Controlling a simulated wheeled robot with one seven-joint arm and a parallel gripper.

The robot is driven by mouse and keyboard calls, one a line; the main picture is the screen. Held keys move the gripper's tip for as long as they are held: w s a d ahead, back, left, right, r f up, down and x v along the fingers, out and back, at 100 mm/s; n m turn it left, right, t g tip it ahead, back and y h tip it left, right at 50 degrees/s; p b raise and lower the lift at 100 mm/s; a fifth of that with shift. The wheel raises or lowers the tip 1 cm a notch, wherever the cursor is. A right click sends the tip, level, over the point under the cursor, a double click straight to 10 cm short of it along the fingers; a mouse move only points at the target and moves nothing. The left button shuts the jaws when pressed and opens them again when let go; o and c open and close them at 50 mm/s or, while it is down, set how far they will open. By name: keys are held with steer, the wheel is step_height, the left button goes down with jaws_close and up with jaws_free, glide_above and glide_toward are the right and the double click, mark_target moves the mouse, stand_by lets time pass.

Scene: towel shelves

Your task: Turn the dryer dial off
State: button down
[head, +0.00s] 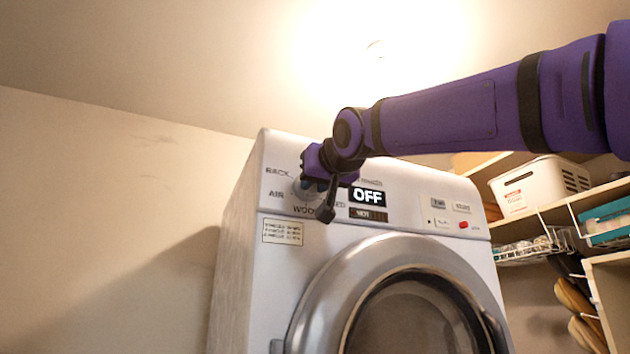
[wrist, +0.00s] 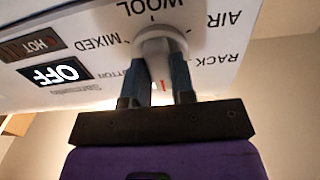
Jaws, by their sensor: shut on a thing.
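The white dryer (head: 235,250) stands in the middle of the head view, its control panel facing me. Its round light-grey dial (wrist: 160,45) sits among the words WOOL, AIR, RACK, MIXED and COTTON in the wrist view, which shows the panel upside down. The display (head: 367,197) reads OFF, and it also reads OFF in the wrist view (wrist: 55,73). My gripper (wrist: 165,70) is shut on the dial, one dark finger on each side. A small red mark shows between the fingers. In the head view my gripper (head: 312,186) covers most of the dial.
A smaller HOT display (head: 368,214) sits below the OFF display. A red button (head: 463,225) is at the panel's right. The round door (head: 420,315) is below. Shelves with a white basket (head: 540,185) stand at the right. The left wall side is clear.

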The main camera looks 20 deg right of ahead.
steer(key=shift+f, duration=0.1)
stand_by(0.3)
steer(key=c, duration=1)
jaws_free()
steer(key=shift+o, duration=0.2)
steer(key=shift+s, duration=0.1)
steer(key=s, duration=1)
steer(key=shift+s, duration=0.35)
steer(key=s+d+f+g, duration=0.2)
steer(key=s+f+g, duration=0.1)
steer(key=f, duration=1.3)
steer(key=s+d+f+g, duration=0.2)
steer(key=f+g, duration=0.3)
steer(key=f, duration=1.1)
steer(key=s+d+f+g, duration=0.3)
steer(key=s+f+g, duration=0.1)
steer(key=f, duration=1.2)
steer(key=shift+s+f+g, duration=0.25)
steer(key=shift+f+g, duration=0.15)
